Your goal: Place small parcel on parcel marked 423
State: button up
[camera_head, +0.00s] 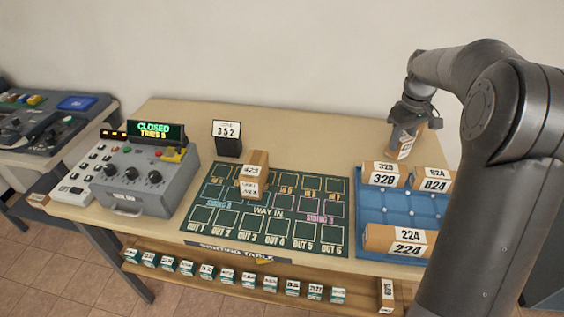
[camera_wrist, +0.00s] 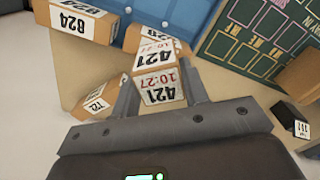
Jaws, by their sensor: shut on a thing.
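My gripper (camera_wrist: 158,98) is shut on a small parcel (camera_wrist: 160,86) with a white label reading 421 and 10:27 in the wrist view. In the head view my gripper and this parcel (camera_head: 403,146) are at the back right of the table, behind the blue tray; whether it touches the table I cannot tell. The brown parcel marked 423 (camera_head: 258,158) sits on the green sorting mat (camera_head: 225,222), left of my gripper and well apart from it. Its labels face the front; its lower label is hard to read.
The blue tray (camera_head: 393,208) holds parcels marked 328 (camera_head: 383,174), 824 (camera_head: 432,179) and 224 (camera_head: 398,241). A black stand showing 352 (camera_head: 228,138) and a grey control console (camera_head: 143,178) stand left. Several small boxes line the lower shelf (camera_head: 180,254). Bare table lies behind the mat.

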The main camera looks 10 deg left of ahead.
jog(key=s+a+r+n, duration=0.3)
jog(key=a+n, duration=0.2)
jog(key=a, duration=0.9)
jog(key=s+a+r+n, duration=0.25)
jog(key=a+n, duration=0.35)
jog(key=a, duration=0.8)
send_near(254, 163)
jog(key=shift+s, duration=0.1)
jog(key=shift+f, duration=2.05)
jog(key=shift+f, duration=0.1)
jog(key=o, duration=1)
